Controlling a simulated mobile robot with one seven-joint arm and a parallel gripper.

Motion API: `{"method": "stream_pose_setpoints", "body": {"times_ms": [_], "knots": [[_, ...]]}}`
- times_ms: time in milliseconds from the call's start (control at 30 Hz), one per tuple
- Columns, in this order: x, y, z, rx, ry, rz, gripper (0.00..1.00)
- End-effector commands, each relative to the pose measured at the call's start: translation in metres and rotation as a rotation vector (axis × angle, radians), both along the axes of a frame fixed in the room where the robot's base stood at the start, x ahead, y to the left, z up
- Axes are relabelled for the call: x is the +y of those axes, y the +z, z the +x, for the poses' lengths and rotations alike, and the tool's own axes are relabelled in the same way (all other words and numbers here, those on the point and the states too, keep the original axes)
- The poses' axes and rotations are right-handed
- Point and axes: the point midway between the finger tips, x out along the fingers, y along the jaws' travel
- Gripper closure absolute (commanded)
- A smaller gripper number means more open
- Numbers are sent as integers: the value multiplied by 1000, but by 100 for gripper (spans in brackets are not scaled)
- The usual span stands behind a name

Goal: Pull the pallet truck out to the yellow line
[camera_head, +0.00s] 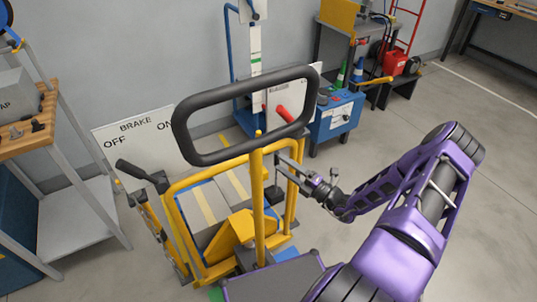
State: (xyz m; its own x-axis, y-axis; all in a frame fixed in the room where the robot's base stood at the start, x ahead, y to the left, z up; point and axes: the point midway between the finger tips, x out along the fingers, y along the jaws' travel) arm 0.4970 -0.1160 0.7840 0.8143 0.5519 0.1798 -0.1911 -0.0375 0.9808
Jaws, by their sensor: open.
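The pallet truck (259,205) has a yellow tubular frame and post. A black loop handle (187,147) tops it, in the middle of the head view. A black-knobbed lever (137,173) is at its left, by a white sign (133,142) reading BRAKE, OFF and ON; the lever leans toward the OFF side. My gripper (282,176) is open, below the loop handle's right part, close to the yellow frame's right side. I cannot tell whether it touches the frame.
A wooden-topped bench (38,130) with a lower shelf stands at the left. A blue wheeled cabinet (334,125) stands behind the truck to the right. A dark stand (343,45), cones and a red hand truck (406,40) are farther back. Floor at right is clear.

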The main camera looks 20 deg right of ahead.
Motion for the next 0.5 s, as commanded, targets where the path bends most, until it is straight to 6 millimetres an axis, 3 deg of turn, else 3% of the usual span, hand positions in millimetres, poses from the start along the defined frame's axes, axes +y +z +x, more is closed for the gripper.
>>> {"method": "stream_pose_setpoints", "body": {"times_ms": [200,500], "knots": [[-25,-8,-35,1,-2,0,36],[-34,-11,-51,1,0,1,36]]}}
